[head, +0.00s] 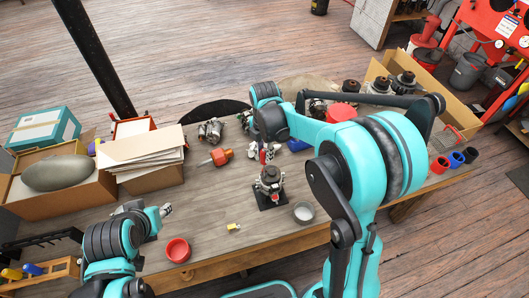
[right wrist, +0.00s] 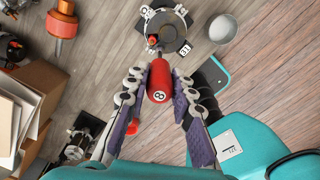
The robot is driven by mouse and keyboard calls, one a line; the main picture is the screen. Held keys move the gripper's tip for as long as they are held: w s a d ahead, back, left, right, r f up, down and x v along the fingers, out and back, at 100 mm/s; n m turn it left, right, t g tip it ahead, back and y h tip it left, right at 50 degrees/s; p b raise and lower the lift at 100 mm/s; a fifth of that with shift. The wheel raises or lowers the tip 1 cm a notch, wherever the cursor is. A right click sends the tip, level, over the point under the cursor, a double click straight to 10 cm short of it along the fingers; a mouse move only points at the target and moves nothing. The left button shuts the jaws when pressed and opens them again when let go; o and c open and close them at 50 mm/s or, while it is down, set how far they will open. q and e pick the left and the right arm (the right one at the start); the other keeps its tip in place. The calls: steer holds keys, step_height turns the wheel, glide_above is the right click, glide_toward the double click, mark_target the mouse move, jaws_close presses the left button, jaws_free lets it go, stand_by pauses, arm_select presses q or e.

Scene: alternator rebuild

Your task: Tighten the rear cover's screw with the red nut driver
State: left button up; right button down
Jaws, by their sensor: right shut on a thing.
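The red nut driver (right wrist: 159,84), marked with an 8, is held between the fingers of my right gripper (right wrist: 157,88). Its shaft points toward the alternator (right wrist: 165,32), and its tip appears over or at the near edge; I cannot tell whether it touches. In the head view the alternator (head: 269,181) stands on a black base near the middle of the table, with my right gripper (head: 263,153) just behind and above it. The cover's screw is too small to make out. My left gripper (head: 164,210) is over the table's left part, too small to read.
A grey bowl (head: 304,212) stands right of the alternator and a red bowl (head: 178,250) at the front left. An orange tool (head: 218,157) lies behind left. Cardboard boxes (head: 62,201) fill the left end.

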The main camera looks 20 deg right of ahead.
steer(key=m, duration=0.3)
steer(key=shift+m+b, duration=0.3)
steer(key=m, duration=0.3)
steer(key=shift+s, duration=0.1)
steer(key=m+b, duration=0.1)
steer(key=m, duration=1)
steer(key=shift+m, duration=0.3)
